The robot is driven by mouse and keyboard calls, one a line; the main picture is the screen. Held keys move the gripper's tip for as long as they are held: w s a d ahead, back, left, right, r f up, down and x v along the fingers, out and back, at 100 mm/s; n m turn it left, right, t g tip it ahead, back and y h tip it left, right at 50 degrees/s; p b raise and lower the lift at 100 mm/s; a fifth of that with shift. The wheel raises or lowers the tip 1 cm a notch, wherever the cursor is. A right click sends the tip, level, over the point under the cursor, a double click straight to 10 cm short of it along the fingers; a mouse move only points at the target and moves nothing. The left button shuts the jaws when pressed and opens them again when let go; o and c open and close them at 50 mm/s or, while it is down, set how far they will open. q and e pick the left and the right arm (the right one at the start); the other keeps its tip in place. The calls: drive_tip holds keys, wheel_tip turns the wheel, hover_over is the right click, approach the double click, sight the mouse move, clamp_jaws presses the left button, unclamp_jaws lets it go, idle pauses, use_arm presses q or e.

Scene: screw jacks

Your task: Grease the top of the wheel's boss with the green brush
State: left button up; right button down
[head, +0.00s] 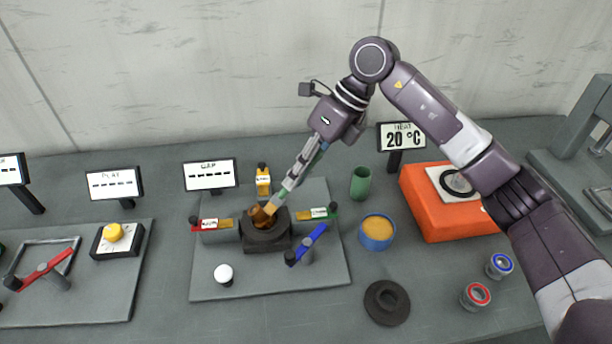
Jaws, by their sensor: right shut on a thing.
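My right gripper (291,181) is shut on the green brush (280,197), which slants down to the left with its bristles low. The bristle end is at a brown, bronze-looking part, seemingly the wheel (259,217), seated in a dark round housing (266,240) on the middle grey plate. The bristles overlap the wheel's top in the picture; I cannot tell whether they touch its boss, which they partly hide. A blue pot of yellow-brown grease (377,227) stands to the right. My left gripper is not in view.
Around the housing are a red-marked slide (205,224), a green-marked slide (322,213), a yellow clamp (263,180), a blue lever (313,237) and a white knob (224,273). A green cup (361,182), an orange heater (436,220) and a dark ring (387,302) stand right.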

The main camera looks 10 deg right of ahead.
drive_tip(key=shift+w+a, duration=0.2)
drive_tip(key=shift+a, duration=0.85)
drive_tip(key=shift+w+a+f, duration=0.1)
drive_tip(key=shift+w+a, duration=0.05)
drive_tip(key=shift+a, duration=0.25)
drive_tip(key=shift+d, duration=0.5)
drive_tip(key=shift+s+d, duration=0.35)
drive_tip(key=shift+d, duration=0.05)
drive_tip(key=shift+s+d+r+b, duration=0.1)
drive_tip(key=shift+s+d+b, duration=0.2)
drive_tip(key=shift+d, duration=0.4)
drive_tip(key=shift+s+d+r+b, duration=0.15)
drive_tip(key=shift+d+b, duration=0.1)
drive_tip(key=shift+d, duration=0.45)
drive_tip(key=shift+w+a+f, duration=0.1)
drive_tip(key=shift+w+a, duration=0.05)
drive_tip(key=shift+a, duration=0.5)
drive_tip(key=shift+w+a, duration=0.15)
drive_tip(key=shift+a, duration=0.5)
drive_tip(key=shift+w+a, duration=0.15)
drive_tip(key=shift+a, duration=0.25)
drive_tip(key=shift+w+a, duration=0.2)
drive_tip(key=shift+a, duration=0.5)
drive_tip(key=shift+d, duration=0.15)
